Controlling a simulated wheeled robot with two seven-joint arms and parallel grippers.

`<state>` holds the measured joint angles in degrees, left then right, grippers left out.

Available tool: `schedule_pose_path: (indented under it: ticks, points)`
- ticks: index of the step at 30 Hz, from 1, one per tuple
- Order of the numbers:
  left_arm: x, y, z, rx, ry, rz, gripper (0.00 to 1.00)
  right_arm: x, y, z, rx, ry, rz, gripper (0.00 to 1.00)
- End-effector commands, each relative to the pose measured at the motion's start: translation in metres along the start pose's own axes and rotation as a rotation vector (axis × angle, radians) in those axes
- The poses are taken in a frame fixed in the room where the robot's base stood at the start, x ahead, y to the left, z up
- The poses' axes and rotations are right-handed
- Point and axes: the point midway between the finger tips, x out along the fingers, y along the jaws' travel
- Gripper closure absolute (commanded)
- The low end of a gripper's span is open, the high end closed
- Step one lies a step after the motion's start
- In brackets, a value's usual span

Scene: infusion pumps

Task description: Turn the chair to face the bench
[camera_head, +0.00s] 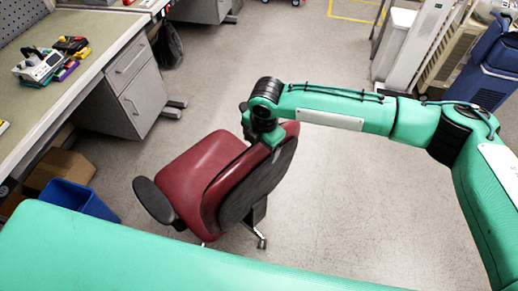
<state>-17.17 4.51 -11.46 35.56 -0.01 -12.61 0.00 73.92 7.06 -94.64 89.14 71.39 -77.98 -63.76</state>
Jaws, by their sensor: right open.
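The red chair (200,162) stands on the grey floor near the centre, with a dark-backed red backrest (262,178) at its right and a black armrest (155,200) at its left. Its seat points toward the left of the picture, toward the bench. The bench (85,70) runs along the left side with a green top. My right gripper (272,138) is open at the top edge of the backrest, pointing down; its fingertips are partly hidden, and I cannot tell whether they touch the chair. My left gripper is out of view.
A grey drawer unit (135,85) is under the bench. A blue bin (75,198) and cardboard boxes (60,170) sit left of the chair. Devices (42,66) lie on the bench. A white bin (393,45) and a blue cooler (490,65) stand at upper right. Floor right of the chair is clear.

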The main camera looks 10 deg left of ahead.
Motion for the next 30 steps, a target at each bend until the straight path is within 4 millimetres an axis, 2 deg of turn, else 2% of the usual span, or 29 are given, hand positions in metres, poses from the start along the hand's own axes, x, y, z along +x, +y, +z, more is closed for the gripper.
schedule_pose_path:
  ticks: [3, 9, 20, 27, 30]
  points:
    - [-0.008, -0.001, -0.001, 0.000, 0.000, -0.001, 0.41, 0.019, 0.000, -0.001, 0.000, 0.000, -0.002, 0.18]
    - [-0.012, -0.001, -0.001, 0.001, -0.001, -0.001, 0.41, 0.041, 0.000, -0.001, 0.001, 0.001, -0.001, 0.18]
    - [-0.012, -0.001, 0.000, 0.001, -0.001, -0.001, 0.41, 0.046, 0.000, 0.000, 0.000, 0.000, 0.001, 0.18]
    - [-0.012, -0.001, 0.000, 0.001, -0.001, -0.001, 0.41, 0.046, 0.000, 0.000, 0.000, 0.000, 0.000, 0.65]
    - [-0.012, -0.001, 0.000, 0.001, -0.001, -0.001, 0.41, 0.046, 0.000, 0.000, 0.000, 0.000, 0.000, 0.81]
